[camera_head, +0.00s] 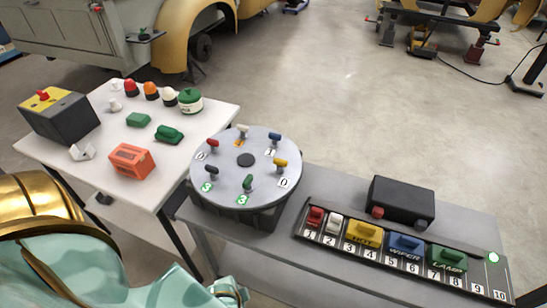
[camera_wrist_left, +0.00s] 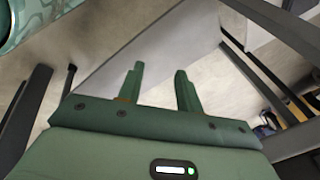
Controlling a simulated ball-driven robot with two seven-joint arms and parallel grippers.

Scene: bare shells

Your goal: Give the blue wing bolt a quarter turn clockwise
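The blue wing bolt (camera_head: 276,138) stands upright near the back right rim of the round grey disc (camera_head: 230,163), in the head view. A label that seems to read 1 lies just in front of it. Red, white, yellow, green and dark bolts stand around the same disc. My left gripper (camera_wrist_left: 160,82) shows in the left wrist view with its two green fingers apart and nothing between them. I cannot make out its fingers in the head view. The blue bolt is not seen in the wrist view. My right gripper is in neither view.
A white table (camera_head: 95,180) at left holds a black and yellow box (camera_head: 58,115), an orange block (camera_head: 132,161) and several knobs. On the grey bench at right are a black box (camera_head: 402,203) and a numbered switch strip (camera_head: 345,250).

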